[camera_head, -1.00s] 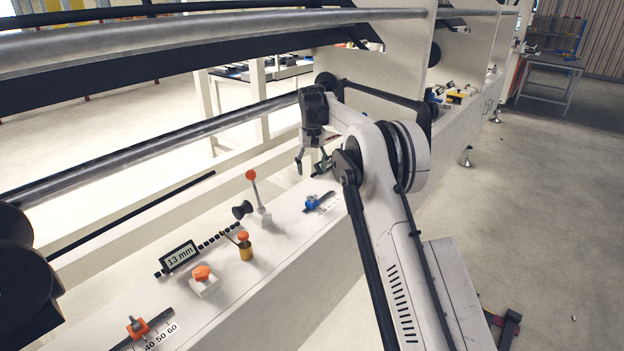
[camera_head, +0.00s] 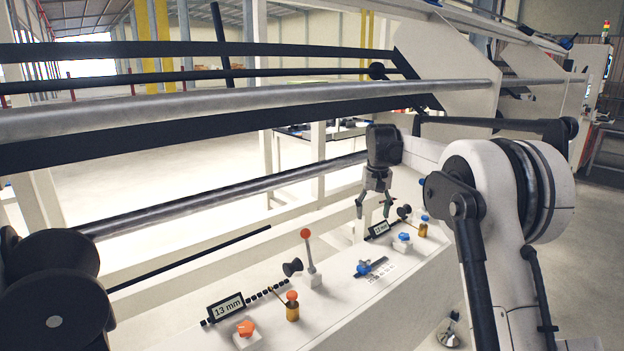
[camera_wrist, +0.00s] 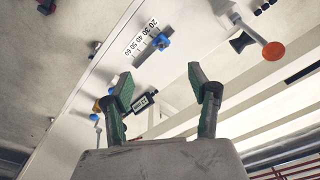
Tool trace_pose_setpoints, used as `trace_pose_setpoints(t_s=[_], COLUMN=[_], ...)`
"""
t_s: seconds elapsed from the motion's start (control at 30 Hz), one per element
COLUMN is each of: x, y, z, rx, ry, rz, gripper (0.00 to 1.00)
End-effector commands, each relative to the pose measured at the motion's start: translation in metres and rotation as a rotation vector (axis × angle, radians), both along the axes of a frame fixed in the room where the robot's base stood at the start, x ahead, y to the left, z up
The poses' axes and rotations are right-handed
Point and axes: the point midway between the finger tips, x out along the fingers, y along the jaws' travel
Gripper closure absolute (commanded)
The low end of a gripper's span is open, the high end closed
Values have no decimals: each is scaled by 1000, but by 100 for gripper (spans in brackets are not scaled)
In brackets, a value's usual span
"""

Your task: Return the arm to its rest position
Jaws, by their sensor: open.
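My gripper (camera_head: 375,205) hangs above the rack's white control ledge, its fingers pointing down. It is open and empty. In the wrist view its two green-padded fingers (camera_wrist: 165,100) stand apart with nothing between them. My white arm reaches in from the right in the head view. Below and around the gripper are a blue slider knob (camera_head: 364,268) on a scale, a blue knob (camera_head: 403,238) and a small display (camera_head: 377,230). The gripper appears apart from all of them.
An orange-topped lever (camera_head: 308,255), a "13 mm" display (camera_head: 226,307), an orange star knob (camera_head: 246,329) and an orange-capped brass post (camera_head: 292,308) stand on the ledge at front left. Long metal rollers (camera_head: 240,105) cross above it. Open floor lies at right.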

Motion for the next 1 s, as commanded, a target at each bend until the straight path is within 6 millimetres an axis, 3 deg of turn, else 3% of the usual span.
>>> trace_pose_setpoints(t_s=[0.2,0.5,0.7,1.0], x=[-49,-125,-180,-268], y=[0,0,0,-1], z=[48,93,111,120], rx=[1,2,4,6], ry=[-60,-142,-197,-278], rz=[-5,-12,-16,-22], gripper=[44,44,44,44])
